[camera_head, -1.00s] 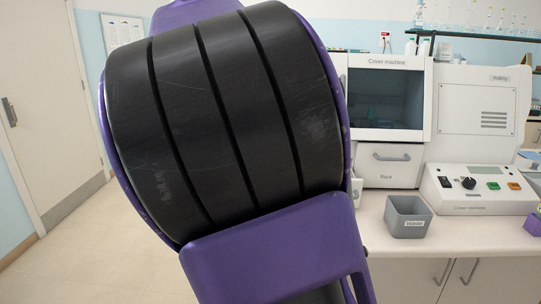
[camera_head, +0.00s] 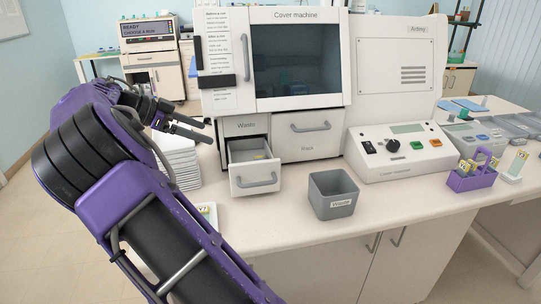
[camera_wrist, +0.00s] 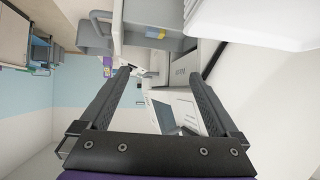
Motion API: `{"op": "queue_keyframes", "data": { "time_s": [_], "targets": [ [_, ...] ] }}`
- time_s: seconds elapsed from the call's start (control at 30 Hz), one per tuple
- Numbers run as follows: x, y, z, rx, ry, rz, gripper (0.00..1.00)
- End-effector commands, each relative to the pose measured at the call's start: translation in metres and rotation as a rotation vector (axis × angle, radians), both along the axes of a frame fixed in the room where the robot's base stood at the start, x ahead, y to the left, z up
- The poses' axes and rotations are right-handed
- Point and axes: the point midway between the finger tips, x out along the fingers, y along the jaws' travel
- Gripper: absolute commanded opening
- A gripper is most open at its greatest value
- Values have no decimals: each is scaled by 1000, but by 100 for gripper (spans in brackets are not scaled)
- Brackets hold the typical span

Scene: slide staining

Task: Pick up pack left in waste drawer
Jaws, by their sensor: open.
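The waste drawer (camera_head: 236,176) stands pulled out under the "Waste" label of the cover machine, left of the closed rack drawer. My gripper (camera_head: 208,131) is open and empty, to the left of and above the drawer. Its two fingers (camera_wrist: 160,75) are spread wide in the wrist view, apart from the drawer and pack.
A stack of white trays (camera_head: 179,160) is beside the drawer on the left. A control box (camera_head: 404,155) and a purple rack (camera_head: 472,181) stand further right. The counter's front middle is clear.

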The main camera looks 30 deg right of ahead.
Motion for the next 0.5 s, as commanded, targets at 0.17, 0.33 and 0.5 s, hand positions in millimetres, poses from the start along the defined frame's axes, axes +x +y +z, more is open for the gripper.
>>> {"op": "queue_keyframes", "data": {
  "time_s": [0.17, 0.33, 0.5],
  "targets": [
    [-4, 2, -16, 24, 31, -23, 97],
    [-7, -21, -31, 25, 32, -27, 97],
    [-9, -52, -52, 23, 32, -27, 97]
  ]
}}
